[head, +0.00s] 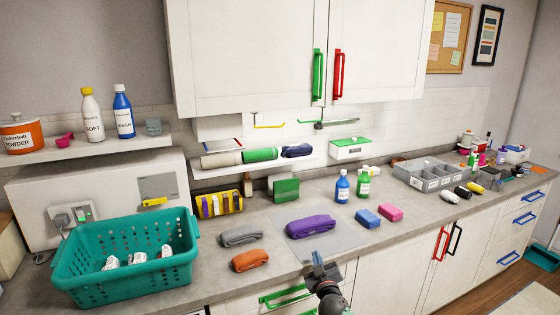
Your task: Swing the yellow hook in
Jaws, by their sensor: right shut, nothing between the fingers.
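The yellow hook (268,125) is a thin angled rod on the white wall tiles, just below the upper cabinet. It sticks out above the shelf with the rolled cloths. My right gripper (317,258) is low at the front edge of the counter, in front of the grey mat. Its fingers are shut with nothing between them. It is well below the hook and apart from it. My left gripper is not in view.
The white upper cabinet (245,50) with green and red handles hangs above the hook. A dark rod with a green end (330,123) is to its right. Below are rolled cloths (260,154), a purple towel (310,224) and bottles (342,186). A teal basket (125,260) stands left.

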